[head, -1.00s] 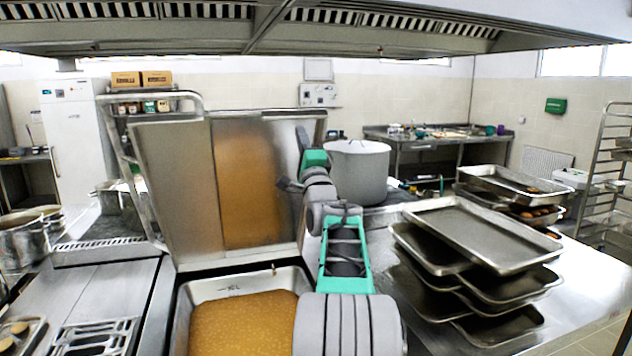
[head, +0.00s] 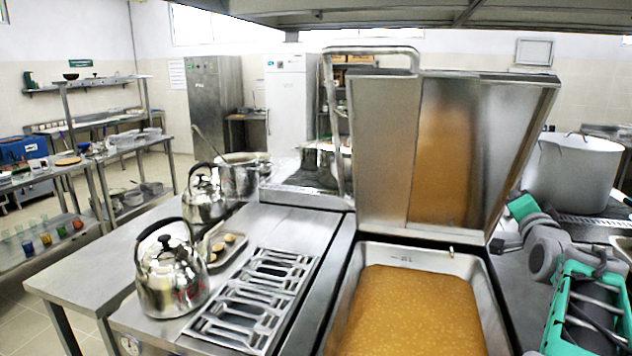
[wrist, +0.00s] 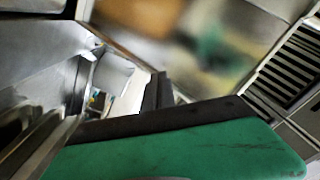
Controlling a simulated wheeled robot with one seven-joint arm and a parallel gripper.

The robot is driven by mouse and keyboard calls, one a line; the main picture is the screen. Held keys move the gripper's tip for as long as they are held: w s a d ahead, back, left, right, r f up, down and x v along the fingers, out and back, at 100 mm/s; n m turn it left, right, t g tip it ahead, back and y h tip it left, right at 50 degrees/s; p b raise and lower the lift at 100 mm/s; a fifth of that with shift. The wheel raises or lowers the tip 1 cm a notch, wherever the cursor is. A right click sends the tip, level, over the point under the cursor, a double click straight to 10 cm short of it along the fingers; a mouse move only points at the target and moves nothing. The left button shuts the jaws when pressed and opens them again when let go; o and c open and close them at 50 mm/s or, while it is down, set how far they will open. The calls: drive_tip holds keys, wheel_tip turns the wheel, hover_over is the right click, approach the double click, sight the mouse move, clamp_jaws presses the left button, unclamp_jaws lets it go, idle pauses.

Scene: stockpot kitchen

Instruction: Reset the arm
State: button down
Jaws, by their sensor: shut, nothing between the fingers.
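My arm stands at the right edge of the head view, with grey joints and green links. My gripper's green body (head: 522,207) is at its far end, beside the right edge of the raised pan lid. In the wrist view, the dark fingers of my gripper (wrist: 157,92) are together and empty above the green housing. The fingertips are hard to make out in the head view.
The braising pan (head: 425,257) holds orange-brown liquid, and its steel lid (head: 385,150) stands open. A stockpot (head: 578,172) is behind my arm. A kettle (head: 172,278) and a metal rack (head: 252,300) sit on the left counter. An extractor hood (head: 400,15) hangs overhead.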

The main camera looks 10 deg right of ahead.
drive_tip(key=s+a+f+n+g+y, duration=0.2)
drive_tip(key=s+f+g, duration=0.15)
drive_tip(key=f, duration=0.55)
drive_tip(key=s+a+f+n+g+y, duration=0.1)
drive_tip(key=s+a+f+g, duration=0.2)
drive_tip(key=f, duration=0.6)
drive_tip(key=s+a+f+n+g+y, duration=0.1)
drive_tip(key=s+f+n+g+y, duration=0.15)
drive_tip(key=s+f, duration=0.45)
drive_tip(key=s+a+f+n+g+y, duration=0.1)
drive_tip(key=s+a+f+g, duration=0.25)
drive_tip(key=a, duration=0.55)
drive_tip(key=s+a+f+n+g+y, duration=0.2)
drive_tip(key=s+a+f, duration=0.25)
drive_tip(key=a, duration=0.35)
drive_tip(key=w+a+r+n+t, duration=0.1)
drive_tip(key=w+a+n, duration=0.1)
drive_tip(key=a, duration=0.8)
drive_tip(key=w+a+r+n+t, duration=0.1)
drive_tip(key=a+n, duration=0.4)
drive_tip(key=a, duration=0.6)
drive_tip(key=shift+w+r+y, duration=0.35)
drive_tip(key=shift+w+r, duration=0.1)
drive_tip(key=shift+w, duration=0.05)
drive_tip(key=c, duration=2.2)
unclamp_jaws()
drive_tip(key=shift+n, duration=0.25)
